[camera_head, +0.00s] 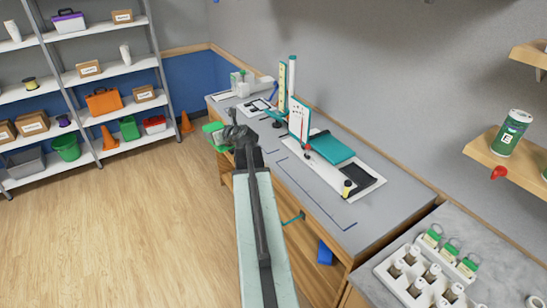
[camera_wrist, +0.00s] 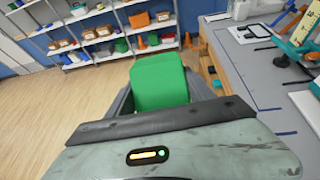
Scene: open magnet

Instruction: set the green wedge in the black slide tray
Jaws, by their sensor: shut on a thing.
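The green wedge (camera_head: 213,128) is at the end of my outstretched arm, beyond the left edge of the workbench. In the wrist view the green wedge (camera_wrist: 160,82) fills the space between the dark jaws. My gripper (camera_head: 228,134) is shut on it; it also shows in the wrist view (camera_wrist: 162,100). A black rectangular recess (camera_head: 364,180), which looks like the black slide tray, lies in a white base on the bench, to the right of and nearer than my gripper. Its inside is too small to tell.
The grey workbench (camera_head: 310,195) carries a teal pad (camera_head: 331,148), upright boards and a yellow-and-black knob (camera_head: 347,188) beside the black recess. Shelves with boxes stand at the left. A vial rack (camera_head: 415,280) is at lower right. The wooden floor left of the bench is clear.

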